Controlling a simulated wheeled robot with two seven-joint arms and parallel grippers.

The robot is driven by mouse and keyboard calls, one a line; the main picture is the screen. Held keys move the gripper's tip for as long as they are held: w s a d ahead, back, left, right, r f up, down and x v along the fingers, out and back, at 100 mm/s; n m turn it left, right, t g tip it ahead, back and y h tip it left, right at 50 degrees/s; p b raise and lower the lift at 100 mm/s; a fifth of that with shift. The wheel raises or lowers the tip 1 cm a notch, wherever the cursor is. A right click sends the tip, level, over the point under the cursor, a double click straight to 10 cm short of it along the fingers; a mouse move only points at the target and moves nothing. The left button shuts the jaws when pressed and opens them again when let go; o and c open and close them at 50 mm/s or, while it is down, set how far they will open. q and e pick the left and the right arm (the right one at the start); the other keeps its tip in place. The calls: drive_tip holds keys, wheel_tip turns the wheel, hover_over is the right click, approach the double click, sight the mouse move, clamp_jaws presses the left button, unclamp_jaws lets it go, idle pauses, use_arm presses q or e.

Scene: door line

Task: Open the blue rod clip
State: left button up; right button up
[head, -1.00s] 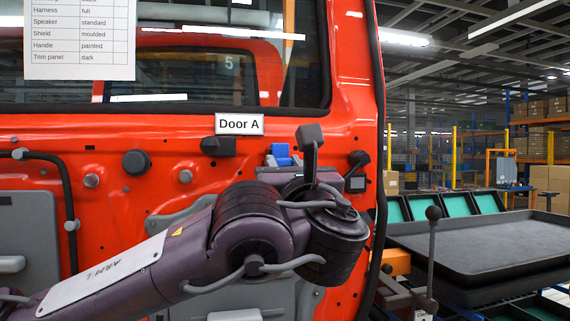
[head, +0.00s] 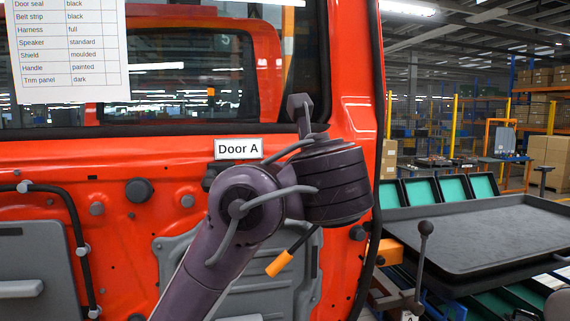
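The blue rod clip does not show now; the place on the red door (head: 120,165) where it sat earlier is behind my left arm's wrist. My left arm rises from the bottom in front of the door, and its dark wrist covers the area right of and below the "Door A" label (head: 238,149). The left gripper's fingers are hidden behind the wrist, so I cannot see whether they touch the clip. My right gripper is not in view.
An orange-ended dark piece (head: 279,264) shows below the wrist. A black cable (head: 70,215) runs down the door's left side. A paper list (head: 70,50) hangs at upper left. A grey tray (head: 480,238) and a ball-topped lever (head: 424,250) stand right of the door.

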use_arm(q)
drive_tip(key=shift+r, duration=0.15)
idle(0.3)
drive_tip(key=o, duration=1)
